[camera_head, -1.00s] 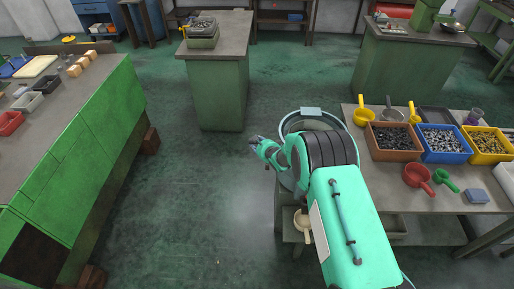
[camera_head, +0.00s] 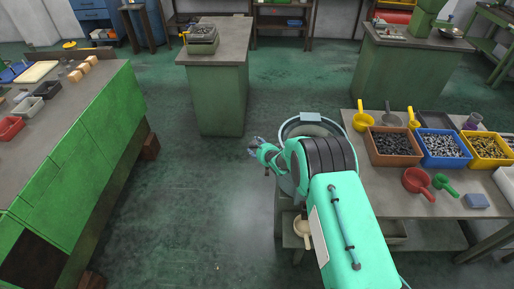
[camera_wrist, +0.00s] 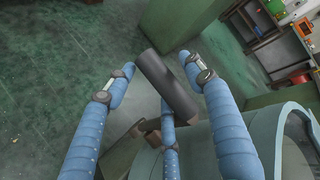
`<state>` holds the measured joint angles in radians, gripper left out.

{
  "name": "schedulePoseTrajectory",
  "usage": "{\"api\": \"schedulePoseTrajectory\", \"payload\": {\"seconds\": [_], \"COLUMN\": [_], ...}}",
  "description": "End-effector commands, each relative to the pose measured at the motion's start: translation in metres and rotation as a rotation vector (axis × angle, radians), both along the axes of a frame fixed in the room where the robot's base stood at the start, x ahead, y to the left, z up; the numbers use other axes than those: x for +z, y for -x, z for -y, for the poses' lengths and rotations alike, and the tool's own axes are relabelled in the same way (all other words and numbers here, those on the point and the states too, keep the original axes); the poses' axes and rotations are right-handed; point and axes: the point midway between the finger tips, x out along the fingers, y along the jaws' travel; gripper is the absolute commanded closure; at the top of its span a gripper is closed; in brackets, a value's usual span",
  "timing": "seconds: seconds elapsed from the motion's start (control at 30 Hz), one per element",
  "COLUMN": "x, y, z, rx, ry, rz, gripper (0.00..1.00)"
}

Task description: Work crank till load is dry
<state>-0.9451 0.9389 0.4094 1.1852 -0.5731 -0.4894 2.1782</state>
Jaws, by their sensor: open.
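The crank's dark, cylindrical handle (camera_wrist: 165,82) lies slanted between the blue fingers of my gripper (camera_wrist: 157,66) in the wrist view. My gripper is open, with one finger on each side and a third behind the handle. I cannot tell whether any finger touches it. The pale green drum (camera_wrist: 290,135) is at the lower right of that view. In the head view, the round drum (camera_head: 311,121) stands partly hidden behind my arm, and my gripper (camera_head: 253,146) is just left of it. The load inside cannot be seen clearly.
A bench on the right holds bins of small parts: brown (camera_head: 392,146), blue (camera_head: 443,148) and yellow (camera_head: 488,148), plus scoops. A green workbench (camera_head: 75,150) stands at left, a green cabinet (camera_head: 220,95) behind. The floor (camera_head: 190,200) between is clear.

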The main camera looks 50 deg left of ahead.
Motion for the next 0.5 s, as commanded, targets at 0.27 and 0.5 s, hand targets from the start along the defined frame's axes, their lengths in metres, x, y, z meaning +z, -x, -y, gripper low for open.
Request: {"api": "schedulePoseTrajectory", "payload": {"seconds": [0.27, 0.5], "x": [0.004, 0.013], "y": [0.002, 0.007], "z": [0.006, 0.023], "rx": [0.0, 0.0], "ry": [0.0, 0.002], "rz": [0.0, 0.0], "gripper": [0.47, 0.47]}}
